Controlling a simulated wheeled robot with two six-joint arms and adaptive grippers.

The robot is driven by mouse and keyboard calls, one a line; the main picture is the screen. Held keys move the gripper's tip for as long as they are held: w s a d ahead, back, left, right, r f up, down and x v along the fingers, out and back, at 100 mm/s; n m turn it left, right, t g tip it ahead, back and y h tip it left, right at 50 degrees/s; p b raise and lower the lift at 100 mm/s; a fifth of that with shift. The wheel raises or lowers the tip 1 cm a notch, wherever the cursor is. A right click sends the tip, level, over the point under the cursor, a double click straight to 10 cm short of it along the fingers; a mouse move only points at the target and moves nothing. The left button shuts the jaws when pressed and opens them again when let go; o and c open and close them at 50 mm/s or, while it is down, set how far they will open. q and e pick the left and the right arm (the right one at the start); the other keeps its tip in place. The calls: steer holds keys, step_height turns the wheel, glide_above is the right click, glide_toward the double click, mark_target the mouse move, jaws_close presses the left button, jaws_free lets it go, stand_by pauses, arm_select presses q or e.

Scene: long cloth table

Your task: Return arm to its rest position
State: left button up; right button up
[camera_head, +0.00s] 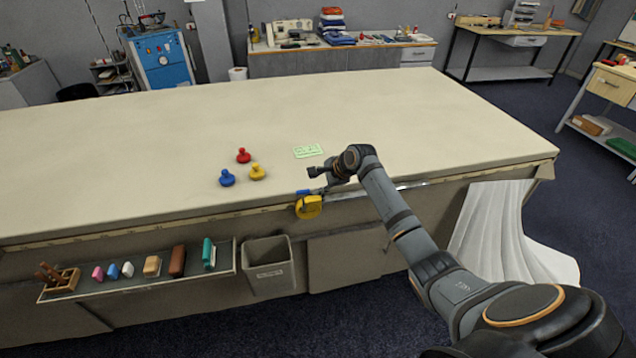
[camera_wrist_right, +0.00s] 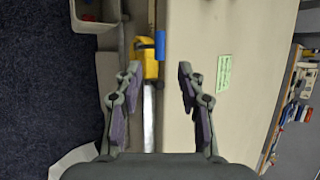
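My right arm comes in from the lower right in the head view and reaches to the front edge of the long cloth table (camera_head: 420,115). Its wrist is over that edge, and the fingers are hard to make out there. In the right wrist view my right gripper (camera_wrist_right: 155,88) has its two fingers spread wide with nothing held between them. Beyond the fingertips is a yellow tool with a blue part (camera_wrist_right: 149,62) at the table edge. It also shows in the head view as a yellow tool (camera_head: 309,208) just below the wrist. My left gripper is not in view.
Red (camera_head: 243,156), yellow (camera_head: 257,172) and blue (camera_head: 227,178) knobbed pieces stand left of the wrist. A green card (camera_head: 308,151) lies nearby. A tool shelf (camera_head: 130,284) and grey bin (camera_head: 270,268) hang on the table front. The right tabletop is clear.

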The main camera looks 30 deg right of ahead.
stand_by(0.5)
steer(key=s+f+n+g+h, duration=0.1)
steer(key=s+f+n, duration=0.2)
steer(key=s+f, duration=0.65)
steer(key=s+d+f+n+g+h, duration=0.1)
steer(key=s+f+n, duration=0.3)
steer(key=f, duration=1)
steer(key=s+f+n+g+h, duration=0.1)
steer(key=s+f+n+g, duration=0.1)
steer(key=s+f, duration=0.8)
steer(key=s+a+f+n, duration=0.2)
steer(key=s+f, duration=0.3)
steer(key=s, duration=0.5)
steer(key=s+a+f+n+g, duration=0.1)
steer(key=s+f+n, duration=0.4)
steer(key=s, duration=0.6)
steer(key=s+a+f+n+g+b, duration=0.1)
steer(key=s+a+f+n, duration=0.3)
steer(key=s, duration=0.7)
step_height(320, 180, down, 3)
steer(key=shift+r+h, duration=0.2)
steer(key=shift+h, duration=0.1)
